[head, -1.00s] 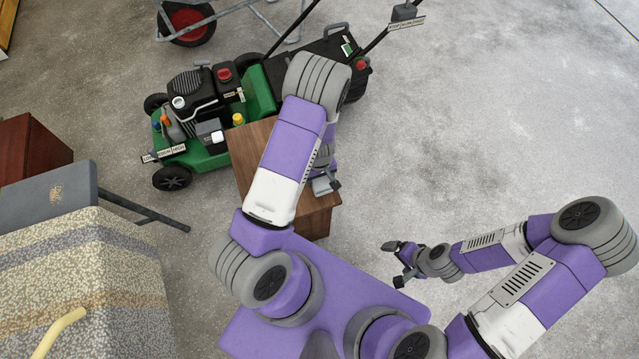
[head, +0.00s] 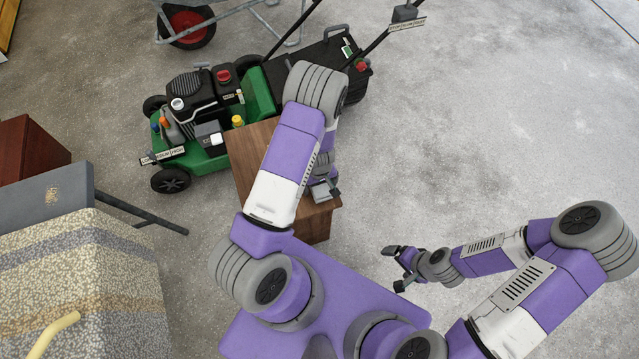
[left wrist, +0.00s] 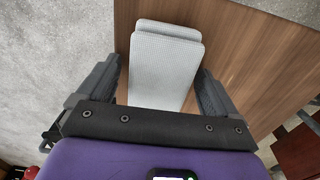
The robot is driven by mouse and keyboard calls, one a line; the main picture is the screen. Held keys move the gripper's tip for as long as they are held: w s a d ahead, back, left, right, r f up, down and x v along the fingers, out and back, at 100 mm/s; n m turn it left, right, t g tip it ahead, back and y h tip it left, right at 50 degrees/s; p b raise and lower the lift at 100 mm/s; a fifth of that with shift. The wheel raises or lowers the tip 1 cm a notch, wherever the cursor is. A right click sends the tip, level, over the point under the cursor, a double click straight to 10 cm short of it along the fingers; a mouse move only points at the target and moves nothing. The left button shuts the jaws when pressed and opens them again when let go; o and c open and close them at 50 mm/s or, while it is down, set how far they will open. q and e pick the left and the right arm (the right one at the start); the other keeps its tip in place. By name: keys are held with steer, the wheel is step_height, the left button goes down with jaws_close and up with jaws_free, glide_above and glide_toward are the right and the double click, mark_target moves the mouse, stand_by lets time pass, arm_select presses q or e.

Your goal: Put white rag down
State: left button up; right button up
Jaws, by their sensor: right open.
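The white rag (left wrist: 165,62), a folded pale grey-white cloth, lies on the brown wooden top (left wrist: 245,50) in the left wrist view. My left gripper (left wrist: 156,75) is over it, with its two dark fingers wide apart on either side of the cloth. In the head view the rag (head: 321,192) shows only in part near the right edge of the wooden box (head: 250,160), and my left arm hides much of that top. My right gripper (head: 393,268) is open and empty, over the floor to the right of the box.
A green lawn mower (head: 205,130) stands just behind and left of the box. A wheelbarrow's red wheel (head: 190,24) is at the back. A speckled block (head: 80,270) and a dark red box (head: 28,150) are at the left. The concrete floor (head: 480,130) at the right is clear.

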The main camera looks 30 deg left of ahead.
arm_select(q)
steer(key=shift+r, duration=0.3)
step_height(320, 180, up, 11)
steer(key=p, duration=0.5)
steer(key=s+d+f+m+h, duration=0.3)
steer(key=s+d+m, duration=0.4)
steer(key=s+d, duration=0.4)
steer(key=shift+d+f+t+h, duration=0.25)
steer(key=shift+d+h, duration=0.35)
steer(key=shift+d, duration=0.65)
arm_select(e)
step_height(320, 180, up, 5)
steer(key=shift+r, duration=0.2)
arm_select(q)
steer(key=shift+s+r, duration=0.1)
